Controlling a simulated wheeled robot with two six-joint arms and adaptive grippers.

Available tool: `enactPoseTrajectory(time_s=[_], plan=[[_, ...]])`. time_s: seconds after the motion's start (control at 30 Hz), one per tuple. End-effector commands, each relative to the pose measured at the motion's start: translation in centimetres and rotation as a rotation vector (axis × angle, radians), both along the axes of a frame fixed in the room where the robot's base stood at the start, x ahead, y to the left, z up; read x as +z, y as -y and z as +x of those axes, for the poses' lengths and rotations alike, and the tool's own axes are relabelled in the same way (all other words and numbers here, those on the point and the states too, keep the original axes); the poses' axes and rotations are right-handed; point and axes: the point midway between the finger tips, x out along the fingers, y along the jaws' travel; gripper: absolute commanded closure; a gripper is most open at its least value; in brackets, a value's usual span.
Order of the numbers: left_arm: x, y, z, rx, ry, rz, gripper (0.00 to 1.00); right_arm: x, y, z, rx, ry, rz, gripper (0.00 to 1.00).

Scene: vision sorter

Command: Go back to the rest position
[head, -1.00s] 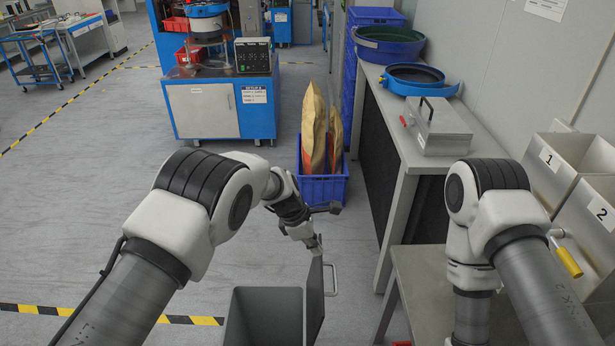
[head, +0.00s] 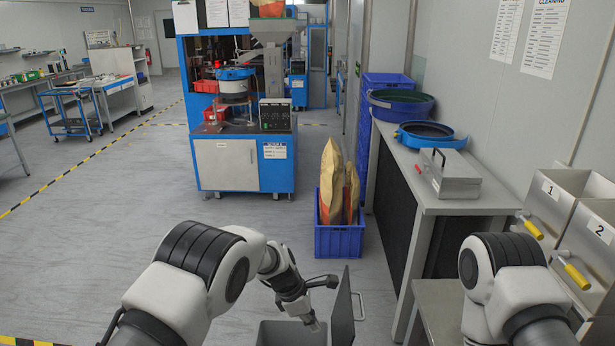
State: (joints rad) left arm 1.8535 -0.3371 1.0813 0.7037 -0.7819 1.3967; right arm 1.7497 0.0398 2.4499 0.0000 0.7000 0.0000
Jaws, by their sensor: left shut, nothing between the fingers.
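My left gripper (head: 315,326) is shut and empty. It hangs at the end of my left arm, by the open grey bin (head: 285,333) with its raised lid (head: 342,312) at the bottom middle. I cannot tell whether it touches the bin or lid. My right arm comes in at the lower right, in front of the low grey table. Its gripper is out of the picture.
A blue crate (head: 338,240) with brown paper sacks (head: 332,182) stands on the floor beyond the bin. A grey bench (head: 480,198) with a metal box (head: 448,175) runs along the right. Numbered hoppers (head: 548,196) stand far right. The floor at left is clear.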

Motion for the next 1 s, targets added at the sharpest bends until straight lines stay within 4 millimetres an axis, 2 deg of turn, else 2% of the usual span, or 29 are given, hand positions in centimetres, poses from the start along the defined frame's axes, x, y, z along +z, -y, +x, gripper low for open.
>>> enactPoseTrajectory(time_s=[0.03,0.27,0.37,0.47,0.57,0.63,0.73,0.83,0.9,1.0], plan=[[-1.3,-0.8,-0.5,0.011,-0.022,0.004,1.0,-0.7,0.0,0.0,0.0,0.001,0.0,0.35],[-6.5,-5.5,-4.2,0.055,-0.128,0.05,1.0,-2.2,0.0,0.0,0.0,0.001,0.0,0.35],[-9.3,-8.2,-6.5,0.066,-0.169,0.087,1.0,-3.0,0.0,0.0,0.0,0.0,0.0,0.35],[-12.7,-11.6,-9.8,0.05,-0.202,0.136,1.0,-4.1,0.0,0.0,0.0,0.0,0.0,0.35],[-16.7,-15.9,-14.7,-0.013,-0.229,0.2,1.0,-5.4,0.0,0.0,0.0,0.0,0.0,0.35],[-19.4,-19.3,-19.4,-0.107,-0.237,0.248,1.0,-6.4,0.0,0.0,0.0,0.0,0.0,0.35],[-21.8,-23.6,-26.8,-0.318,-0.225,0.291,1.0,-7.7,0.0,0.0,0.0,0.0,0.0,0.35],[-22.2,-26.5,-34.4,-0.624,-0.168,0.287,1.0,-8.6,0.0,0.0,0.0,0.0,0.0,0.35],[-21.0,-27.3,-38.5,-0.879,-0.076,0.26,1.0,-8.8,0.0,0.0,0.0,0.0,0.0,0.35],[-18.9,-27.0,-40.4,-1.202,0.101,0.232,1.0,-8.4,0.0,0.0,0.0,0.0,0.0,0.35]])
